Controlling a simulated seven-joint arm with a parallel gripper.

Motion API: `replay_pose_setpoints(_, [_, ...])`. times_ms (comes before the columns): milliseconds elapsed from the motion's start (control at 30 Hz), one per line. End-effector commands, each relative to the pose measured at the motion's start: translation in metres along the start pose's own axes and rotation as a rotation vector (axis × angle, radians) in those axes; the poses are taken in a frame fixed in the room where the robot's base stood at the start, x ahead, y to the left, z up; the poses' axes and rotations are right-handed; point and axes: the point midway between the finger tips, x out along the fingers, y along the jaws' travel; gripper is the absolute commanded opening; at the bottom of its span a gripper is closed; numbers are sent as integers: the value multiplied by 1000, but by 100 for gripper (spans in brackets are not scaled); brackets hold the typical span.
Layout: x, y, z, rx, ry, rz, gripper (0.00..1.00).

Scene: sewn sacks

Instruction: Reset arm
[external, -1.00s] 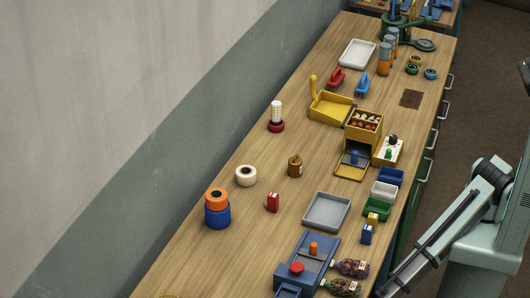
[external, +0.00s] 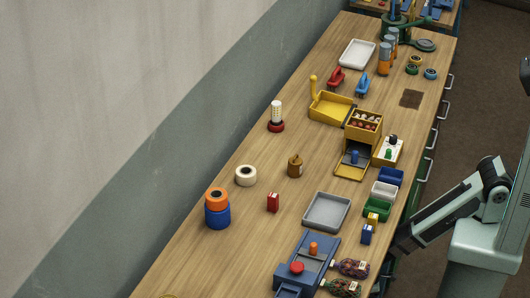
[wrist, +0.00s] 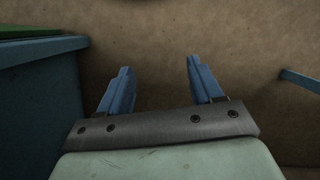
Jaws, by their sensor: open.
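My gripper (wrist: 158,80) shows in the wrist view with its two blue fingers spread wide apart and nothing between them. It faces a plain brown surface, likely the floor. In the external view my arm stands at the right, beside the long wooden workbench (external: 185,255), and its end is low beyond the bench's right edge. The fingers cannot be made out there. Two net sacks with dark contents, an upper one (external: 350,267) and a lower one (external: 340,287), lie by a blue machine (external: 307,264) near the bench's front right. My gripper is apart from them.
A grey tray (external: 327,211), green bin (external: 376,209), white bin (external: 384,191) and blue bin (external: 390,176) stand near the right edge. A yellow tray (external: 330,107) and white tray (external: 357,53) are farther back. In the wrist view a blue-grey cabinet side (wrist: 40,110) is close at left.

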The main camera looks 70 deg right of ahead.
Motion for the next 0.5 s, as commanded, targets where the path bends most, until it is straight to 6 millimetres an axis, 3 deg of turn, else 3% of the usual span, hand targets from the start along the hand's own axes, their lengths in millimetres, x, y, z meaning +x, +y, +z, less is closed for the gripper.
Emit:
replay_pose_setpoints(200, [9,46,58,116,-112,-25,65])
replay_pose_setpoints(500, [17,81,133,252,-255,-79,65])
